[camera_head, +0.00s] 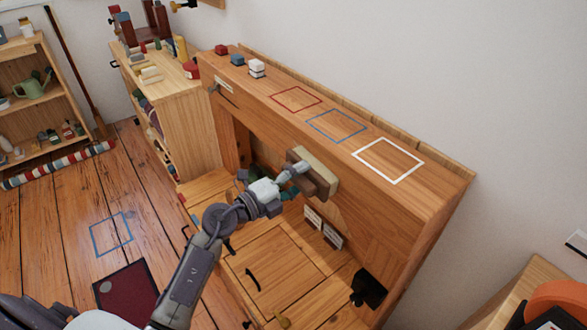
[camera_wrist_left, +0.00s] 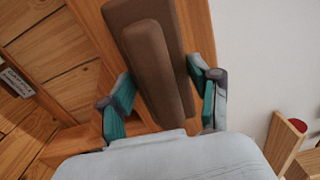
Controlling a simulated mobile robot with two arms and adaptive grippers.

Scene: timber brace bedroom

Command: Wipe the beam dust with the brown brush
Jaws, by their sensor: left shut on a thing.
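The brown brush (camera_head: 318,181) has a brown back and a pale cream side (camera_head: 318,163). My left gripper (camera_head: 297,178) is shut on it and holds it at the front of the wooden beam (camera_head: 380,195) along the cabinet's upper edge. The cream side faces the beam; I cannot tell whether it touches. In the left wrist view the brush's brown back (camera_wrist_left: 155,65) lies between the teal fingers (camera_wrist_left: 163,100), with wood behind it. I cannot make out dust on the beam; the brush and arm hide part of it. My right gripper is not in view.
The cabinet top carries red (camera_head: 297,98), blue (camera_head: 338,126) and white (camera_head: 388,160) outlined squares, and small red, blue and white blocks (camera_head: 257,67) at its far end. A wall stands behind. A black object (camera_head: 369,287) is on the cabinet's lower right.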

